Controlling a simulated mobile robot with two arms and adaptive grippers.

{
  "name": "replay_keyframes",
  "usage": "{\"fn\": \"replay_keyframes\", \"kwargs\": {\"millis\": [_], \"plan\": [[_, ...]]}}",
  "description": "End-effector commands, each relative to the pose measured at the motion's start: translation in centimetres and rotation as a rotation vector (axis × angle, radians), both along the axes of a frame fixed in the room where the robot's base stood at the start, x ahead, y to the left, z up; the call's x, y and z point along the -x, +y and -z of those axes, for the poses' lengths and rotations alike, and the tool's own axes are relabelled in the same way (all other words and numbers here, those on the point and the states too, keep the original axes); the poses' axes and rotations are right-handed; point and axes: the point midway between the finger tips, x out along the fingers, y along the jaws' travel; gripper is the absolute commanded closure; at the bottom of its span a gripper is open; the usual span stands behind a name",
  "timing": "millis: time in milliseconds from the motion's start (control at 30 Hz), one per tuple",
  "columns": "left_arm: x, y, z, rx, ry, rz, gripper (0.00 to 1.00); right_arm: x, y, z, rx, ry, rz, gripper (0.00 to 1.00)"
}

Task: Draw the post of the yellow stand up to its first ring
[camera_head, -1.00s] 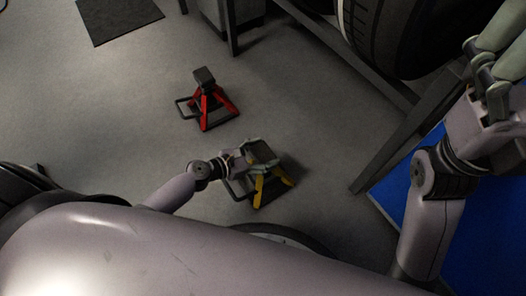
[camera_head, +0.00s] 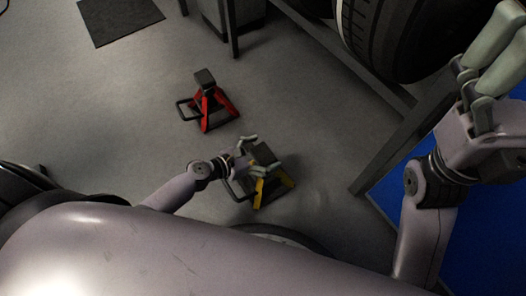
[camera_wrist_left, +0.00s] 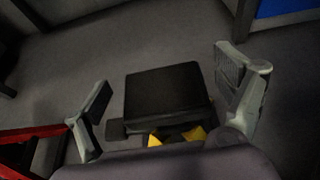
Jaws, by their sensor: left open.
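The yellow stand (camera_head: 273,188) is upright on the floor, with yellow legs, a dark frame and a dark square post head (camera_head: 263,155). My left gripper (camera_head: 262,153) is open at the post head, its fingers apart. In the left wrist view the post head (camera_wrist_left: 167,88) lies between the open fingers of the left gripper (camera_wrist_left: 168,95), with visible gaps at both sides. Some yellow (camera_wrist_left: 178,137) shows below the head. The post's shaft is hidden. My right gripper (camera_head: 480,85) is high at the right, away from the stand; its jaw opening is unclear.
A red stand (camera_head: 210,108) is on the floor behind and left of the yellow one. A dark metal frame (camera_head: 385,150) with large tyres (camera_head: 385,40) is at the right, by a blue surface (camera_head: 395,195). The floor between is clear.

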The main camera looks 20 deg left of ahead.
Motion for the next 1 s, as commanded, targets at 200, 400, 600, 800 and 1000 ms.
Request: {"fn": "replay_keyframes", "kwargs": {"millis": [200, 400, 600, 800, 1000], "plan": [[0.5, 0.4, -0.2, -0.001, 0.001, 0.0, 0.1, 0.0, 0.0, -0.1, -0.002, -0.002, 0.001, 0.1], [3.0, 2.4, -1.4, -0.003, 0.003, -0.001, 0.1, 0.0, 0.0, -0.1, -0.002, -0.002, 0.001, 0.1], [6.1, 4.8, -3.0, -0.001, 0.003, 0.0, 0.1, 0.0, 0.0, 0.0, 0.0, -0.001, 0.001, 0.1], [8.0, 6.5, -4.2, 0.0, 0.001, -0.001, 0.1, 0.0, 0.0, 0.0, 0.0, -0.001, 0.001, 0.1], [8.6, 7.0, -4.6, 0.0, 0.0, 0.0, 0.1, 0.0, 0.0, 0.0, 0.0, -0.001, 0.0, 0.1]]}}
